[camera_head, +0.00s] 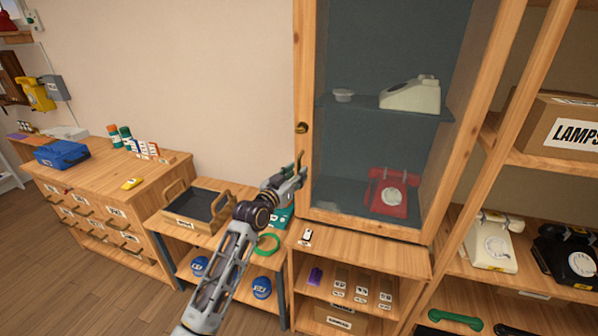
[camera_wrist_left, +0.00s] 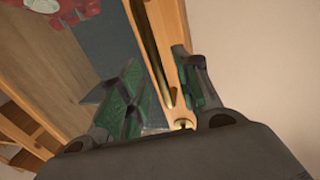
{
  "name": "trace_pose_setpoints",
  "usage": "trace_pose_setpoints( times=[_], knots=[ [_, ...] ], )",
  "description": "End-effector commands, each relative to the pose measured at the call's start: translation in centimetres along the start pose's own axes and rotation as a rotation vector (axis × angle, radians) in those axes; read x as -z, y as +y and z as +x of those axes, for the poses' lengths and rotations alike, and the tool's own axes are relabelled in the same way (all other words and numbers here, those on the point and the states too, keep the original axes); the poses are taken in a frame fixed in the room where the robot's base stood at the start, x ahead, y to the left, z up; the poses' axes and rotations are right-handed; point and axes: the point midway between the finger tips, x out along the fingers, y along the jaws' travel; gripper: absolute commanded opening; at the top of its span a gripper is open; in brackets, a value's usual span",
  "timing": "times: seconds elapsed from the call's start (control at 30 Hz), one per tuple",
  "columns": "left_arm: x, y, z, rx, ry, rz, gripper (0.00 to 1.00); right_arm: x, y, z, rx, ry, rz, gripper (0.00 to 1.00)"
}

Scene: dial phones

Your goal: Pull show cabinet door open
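The show cabinet door (camera_head: 302,60) is a wooden frame with a glass pane and looks closed. A brass handle (camera_head: 300,159) stands upright on its left stile, below a round brass lock (camera_head: 302,127). My left gripper (camera_head: 297,174) is at the lower end of this handle. In the left wrist view, the green-padded fingers of my left gripper (camera_wrist_left: 158,68) are apart, with the brass handle (camera_wrist_left: 149,50) running between them, closer to the right finger. A clear gap shows beside the left finger, and contact is not clear. My right gripper is out of view.
Behind the glass are a red phone (camera_head: 394,192) and a cream phone (camera_head: 411,95). Left of the cabinet are a low shelf with a wooden tray (camera_head: 192,208) and a drawer chest (camera_head: 105,180). Open shelves with phones (camera_head: 493,243) stand right. Bare wall lies left of the door.

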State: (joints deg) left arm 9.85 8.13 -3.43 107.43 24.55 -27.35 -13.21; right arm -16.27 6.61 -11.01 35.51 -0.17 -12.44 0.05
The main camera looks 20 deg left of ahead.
Motion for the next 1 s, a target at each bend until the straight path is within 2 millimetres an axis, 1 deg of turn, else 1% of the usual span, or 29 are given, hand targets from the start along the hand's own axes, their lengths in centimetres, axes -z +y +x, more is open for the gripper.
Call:
trace_pose_setpoints(
  times=[0.13,0.37,0.5,0.7,0.77,0.97,1.0],
  knots=[
    [0.1,0.0,1.2,0.000,0.001,-0.001,0.33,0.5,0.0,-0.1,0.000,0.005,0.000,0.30],
    [0.0,0.0,2.2,0.000,0.001,0.000,0.33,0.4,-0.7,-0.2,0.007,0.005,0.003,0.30],
    [0.0,0.0,2.3,0.000,0.000,0.000,0.33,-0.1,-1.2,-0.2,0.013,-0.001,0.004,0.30],
    [0.0,0.0,2.3,0.000,0.000,0.000,0.33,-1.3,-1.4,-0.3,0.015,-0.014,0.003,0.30],
    [0.0,0.0,2.3,0.000,0.000,0.000,0.26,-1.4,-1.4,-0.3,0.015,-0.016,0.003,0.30],
    [0.0,0.0,2.3,0.000,0.000,0.000,0.01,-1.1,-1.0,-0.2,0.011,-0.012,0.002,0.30],
    [0.0,0.0,2.3,0.000,0.000,0.000,0.00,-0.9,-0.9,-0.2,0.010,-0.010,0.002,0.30]
  ],
)
